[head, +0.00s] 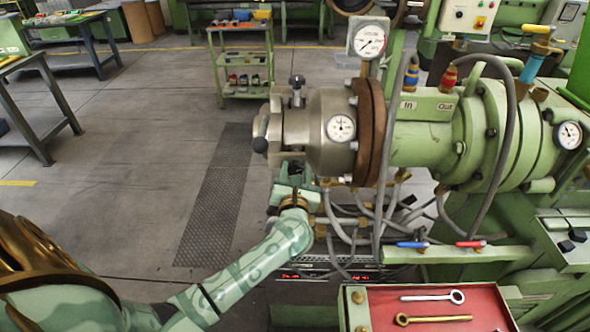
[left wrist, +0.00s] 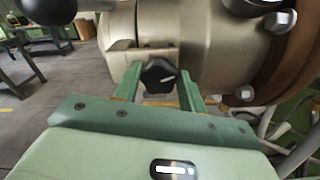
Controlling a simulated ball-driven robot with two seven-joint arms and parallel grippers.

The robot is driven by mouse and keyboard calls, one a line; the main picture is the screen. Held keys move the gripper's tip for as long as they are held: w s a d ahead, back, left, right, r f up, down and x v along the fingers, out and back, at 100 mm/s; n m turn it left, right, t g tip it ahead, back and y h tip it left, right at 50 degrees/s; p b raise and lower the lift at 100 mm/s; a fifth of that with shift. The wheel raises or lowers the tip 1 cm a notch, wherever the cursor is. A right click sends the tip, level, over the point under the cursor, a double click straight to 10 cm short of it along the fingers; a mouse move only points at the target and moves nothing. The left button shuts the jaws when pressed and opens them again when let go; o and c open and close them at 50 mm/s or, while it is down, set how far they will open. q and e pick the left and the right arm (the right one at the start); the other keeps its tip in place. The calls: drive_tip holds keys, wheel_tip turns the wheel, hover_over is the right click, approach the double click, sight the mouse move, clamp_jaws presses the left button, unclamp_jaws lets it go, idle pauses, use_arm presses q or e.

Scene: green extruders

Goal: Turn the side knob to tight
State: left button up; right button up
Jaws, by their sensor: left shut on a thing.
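The side knob (left wrist: 158,77) is a dark, lobed knob with a pale mark, on the side of the grey metal extruder head (head: 318,135). The head shows larger in the left wrist view (left wrist: 215,45). My left gripper (head: 291,172) reaches the head from below. In the left wrist view its two green fingers (left wrist: 159,88) stand on either side of the knob and are shut on it. The pale mark lies nearly level, tilted slightly. In the head view I cannot make out the knob behind the gripper. My right gripper is not in view.
Hoses and cables (head: 350,222) hang under the extruder, close to my left gripper. A red tray (head: 385,310) with wrenches stands at the front. A green trolley (head: 243,88) is at the back.

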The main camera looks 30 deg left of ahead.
use_arm(q)
drive_tip(key=m+p, duration=0.2)
drive_tip(key=shift+r+m, duration=0.15)
drive_tip(key=shift+m, duration=0.15)
drive_tip(key=m+p, duration=0.2)
drive_tip(key=m, duration=0.1)
drive_tip(key=shift+d+m+p, duration=0.15)
drive_tip(key=shift+m+p, duration=0.15)
drive_tip(key=shift+m, duration=0.1)
drive_tip(key=m+p, duration=0.1)
drive_tip(key=m, duration=0.1)
drive_tip(key=m+p, duration=0.1)
drive_tip(key=m, duration=0.1)
drive_tip(key=m+p, duration=0.1)
drive_tip(key=m, duration=0.1)
drive_tip(key=shift+w+f+p, duration=0.1)
drive_tip(key=shift+f+p, duration=0.2)
drive_tip(key=shift+p, duration=0.05)
drive_tip(key=m+p, duration=0.2)
drive_tip(key=m, duration=0.2)
drive_tip(key=shift+d+f+m, duration=0.1)
drive_tip(key=shift+m, duration=0.3)
drive_tip(key=m, duration=0.2)
drive_tip(key=m+p, duration=0.1)
drive_tip(key=m, duration=0.1)
drive_tip(key=shift+f+m, duration=0.2)
drive_tip(key=shift+m, duration=0.2)
drive_tip(key=o, duration=1)
